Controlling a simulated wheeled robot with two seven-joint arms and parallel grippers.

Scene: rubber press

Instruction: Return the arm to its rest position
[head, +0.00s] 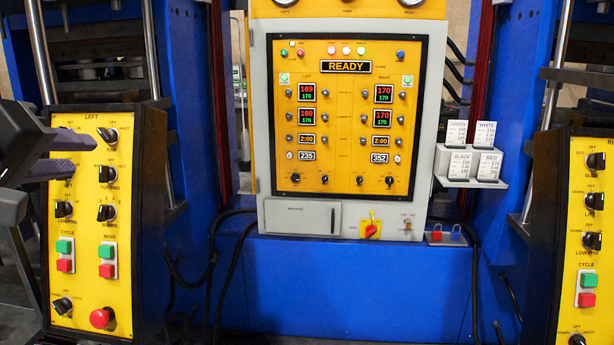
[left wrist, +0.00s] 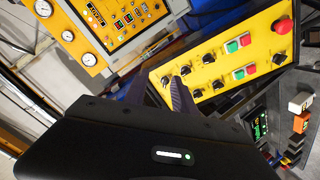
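My left gripper (head: 84,154) is at the left edge of the head view, in front of the upper part of the yellow left control panel (head: 88,215). Its two dark ribbed fingers stand apart with nothing between them. The fingers hide part of the panel's upper left; I cannot tell whether they touch it. In the left wrist view the fingers (left wrist: 158,92) also show a gap, and the panel (left wrist: 225,62) with its knobs and buttons lies beyond them. My right gripper is not in view.
The central cabinet (head: 262,150) shows a lit READY display (head: 345,66). A yellow right control panel (head: 592,210) stands at the right edge. Blue press columns (head: 185,110) stand beside the panels. Dark cables (head: 208,262) hang near the left panel. Label cards (head: 458,165) sit in a holder.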

